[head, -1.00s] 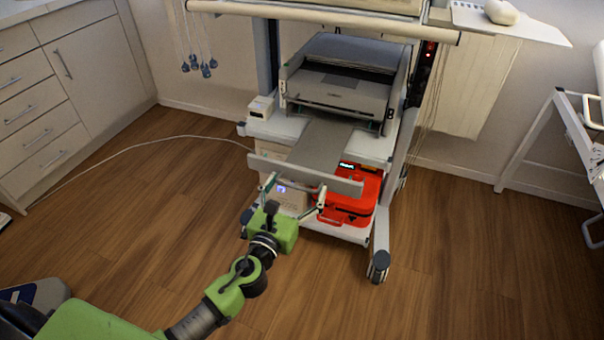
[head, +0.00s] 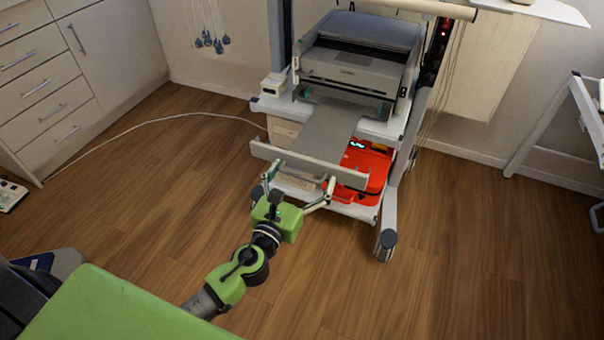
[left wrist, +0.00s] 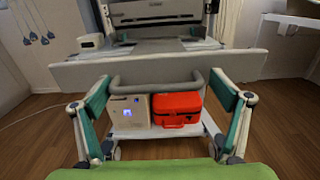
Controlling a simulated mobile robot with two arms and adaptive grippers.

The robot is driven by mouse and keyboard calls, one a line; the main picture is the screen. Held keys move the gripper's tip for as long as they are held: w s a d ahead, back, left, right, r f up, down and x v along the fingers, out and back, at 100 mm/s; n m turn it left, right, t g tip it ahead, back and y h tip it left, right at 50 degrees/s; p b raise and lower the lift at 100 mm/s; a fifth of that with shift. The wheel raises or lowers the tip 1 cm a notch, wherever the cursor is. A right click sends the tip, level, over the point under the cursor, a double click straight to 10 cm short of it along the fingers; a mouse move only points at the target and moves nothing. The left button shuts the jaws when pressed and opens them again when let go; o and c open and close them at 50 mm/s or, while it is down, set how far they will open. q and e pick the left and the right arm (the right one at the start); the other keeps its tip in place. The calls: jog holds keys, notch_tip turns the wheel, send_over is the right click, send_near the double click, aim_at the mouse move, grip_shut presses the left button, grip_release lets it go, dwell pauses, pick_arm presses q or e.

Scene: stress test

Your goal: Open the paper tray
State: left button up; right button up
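The paper tray is a flat grey sheet (head: 325,135) sticking out of the printer (head: 350,72) toward me. A pale front panel (head: 308,164) closes its near end. The panel spans the left wrist view (left wrist: 170,69), with a grey bar handle (left wrist: 158,85) below it. My left gripper (head: 300,176) is in front of the panel, low and facing it. Its two fingers are spread apart on either side of the handle, with nothing between them gripped; whether they touch the panel I cannot tell. My right gripper is not in view.
The printer stands on a wheeled cart with a caster (head: 385,245) at its near right. A red case (head: 365,170) and a pale box (left wrist: 124,110) sit on the shelf below. A white cable crosses the floor at left. Open wooden floor lies around the cart.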

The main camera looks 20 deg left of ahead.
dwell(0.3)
pick_arm(q)
jog(key=shift+s+a, duration=0.1)
jog(key=shift+s, duration=0.05)
jog(key=s, duration=1.1)
jog(key=shift+s+a, duration=0.15)
jog(key=shift+s, duration=0.2)
